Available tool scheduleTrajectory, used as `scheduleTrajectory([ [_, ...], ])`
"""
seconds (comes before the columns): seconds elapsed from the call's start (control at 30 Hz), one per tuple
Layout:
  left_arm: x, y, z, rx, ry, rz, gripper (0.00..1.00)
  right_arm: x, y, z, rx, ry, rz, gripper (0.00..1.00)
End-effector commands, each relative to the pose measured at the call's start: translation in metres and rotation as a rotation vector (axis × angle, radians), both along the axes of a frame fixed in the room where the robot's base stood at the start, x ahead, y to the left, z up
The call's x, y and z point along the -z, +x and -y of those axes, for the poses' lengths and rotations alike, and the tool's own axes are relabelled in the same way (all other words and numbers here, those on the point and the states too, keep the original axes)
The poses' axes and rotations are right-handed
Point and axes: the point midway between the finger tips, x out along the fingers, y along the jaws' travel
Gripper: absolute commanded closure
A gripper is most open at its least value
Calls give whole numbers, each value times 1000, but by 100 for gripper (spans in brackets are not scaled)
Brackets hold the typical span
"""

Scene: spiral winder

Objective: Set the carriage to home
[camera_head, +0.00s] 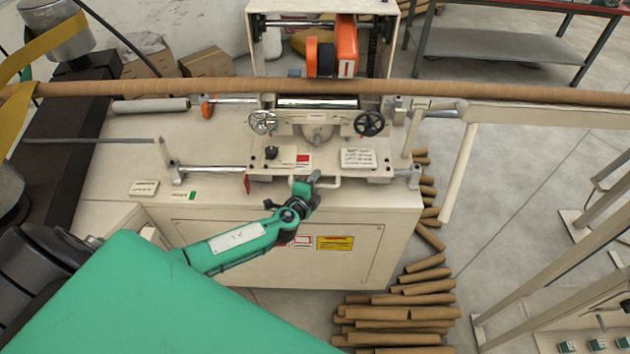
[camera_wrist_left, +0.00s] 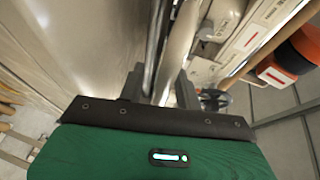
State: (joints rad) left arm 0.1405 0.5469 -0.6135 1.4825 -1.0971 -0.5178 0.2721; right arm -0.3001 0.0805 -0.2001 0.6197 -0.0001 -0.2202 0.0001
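The carriage (camera_head: 321,163) is a cream plate on rails at the front of the winder. It bears a silver handwheel (camera_head: 262,122), a black handwheel (camera_head: 370,123), a black knob (camera_head: 271,152) and white labels. A pale bar handle (camera_head: 331,183) runs along its front edge. My left gripper (camera_head: 309,185) is at the left end of that handle. In the left wrist view, the dark fingers of my left gripper (camera_wrist_left: 161,88) stand apart with a pale bar (camera_wrist_left: 178,45) between them. I cannot tell whether they clamp it. My right gripper is out of view.
A long cardboard tube (camera_head: 180,88) spans above the carriage. An orange winding head (camera_head: 346,46) stands behind. A red tab (camera_head: 247,184) sits at the rail's left, near a green mark (camera_head: 193,195). Cardboard tubes (camera_head: 405,313) lie on the floor. A swing arm (camera_head: 458,172) stands right.

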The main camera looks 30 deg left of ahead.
Motion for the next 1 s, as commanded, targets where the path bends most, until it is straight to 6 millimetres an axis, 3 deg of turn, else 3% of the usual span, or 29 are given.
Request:
scheduleTrajectory([
  [0.3,1,2,0,0,0,0,66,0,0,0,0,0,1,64],
  [0.5,1,2,0,0,-1,-2,100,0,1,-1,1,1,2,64],
  [0.77,5,-1,-3,0,-1,-6,100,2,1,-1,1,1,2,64],
  [1.0,9,-15,-30,-1,0,-10,100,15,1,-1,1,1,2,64],
])
